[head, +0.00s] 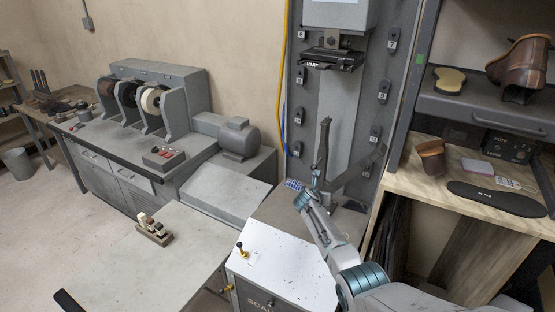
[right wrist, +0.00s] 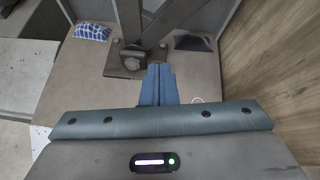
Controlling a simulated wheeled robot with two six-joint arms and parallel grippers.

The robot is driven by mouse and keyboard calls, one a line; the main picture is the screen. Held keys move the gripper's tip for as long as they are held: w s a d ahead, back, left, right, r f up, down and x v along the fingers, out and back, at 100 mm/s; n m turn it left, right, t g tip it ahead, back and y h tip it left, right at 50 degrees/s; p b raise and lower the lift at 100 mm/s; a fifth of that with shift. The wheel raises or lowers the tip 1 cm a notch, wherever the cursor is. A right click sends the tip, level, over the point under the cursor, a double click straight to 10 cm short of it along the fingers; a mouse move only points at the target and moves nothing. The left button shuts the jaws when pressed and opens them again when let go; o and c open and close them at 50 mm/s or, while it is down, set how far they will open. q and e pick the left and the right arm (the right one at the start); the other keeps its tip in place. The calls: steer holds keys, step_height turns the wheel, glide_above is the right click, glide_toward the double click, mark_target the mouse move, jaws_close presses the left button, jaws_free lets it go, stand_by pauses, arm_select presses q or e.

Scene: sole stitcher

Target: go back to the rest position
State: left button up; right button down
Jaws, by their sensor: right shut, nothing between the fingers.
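My right arm reaches in from the lower right in the head view. Its gripper (head: 314,184) is over the grey bed at the foot of the tall stitcher frame (head: 330,105). In the right wrist view the two blue fingers (right wrist: 158,82) are together and hold nothing. Their tips point at the bolted foot (right wrist: 131,60) of a dark metal post; I cannot tell whether they touch it. The dark upright arm (head: 323,145) stands just behind the gripper in the head view.
A white-topped cabinet (head: 285,262) with a small brass-based lever (head: 241,250) is left of my arm. A wooden shelf (head: 475,206) with a brown boot (head: 520,66) above is close on the right. A blue checked cloth (right wrist: 92,32) lies near the post foot.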

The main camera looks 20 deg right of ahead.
steer(key=s+a+f+m+g+y, duration=0.1)
steer(key=s+a+f+m, duration=0.2)
steer(key=s+m, duration=0.35)
steer(key=s+a+f+m+g+y, duration=0.1)
steer(key=s+a+f+m, duration=0.15)
steer(key=s, duration=0.75)
steer(key=s+a+f+m+y, duration=0.1)
steer(key=s+a+f+m, duration=0.1)
steer(key=s+m, duration=0.55)
steer(key=s+a+r+m+g+y, duration=0.1)
steer(key=s+a+r+m+y, duration=0.2)
steer(key=s, duration=0.7)
steer(key=s+a+r+m, duration=0.3)
steer(key=s+a+m, duration=0.15)
steer(key=s, duration=0.65)
steer(key=s+a+r+m+g+y, duration=0.1)
steer(key=s+a+r+m+y, duration=0.25)
steer(key=s, duration=0.65)
step_height(320, 180, down, 38)
steer(key=d+g+h+b, duration=0.2)
steer(key=b, duration=0.6)
steer(key=s+f+b, duration=0.3)
steer(key=s+f, duration=0.6)
steer(key=f, duration=0.4)
steer(key=s+d+f+b, duration=0.1)
steer(key=s+f+b, duration=0.2)
steer(key=s+f, duration=0.6)
step_height(320, 180, down, 4)
steer(key=shift+s+r+g, duration=0.1)
steer(key=shift+s+g, duration=0.3)
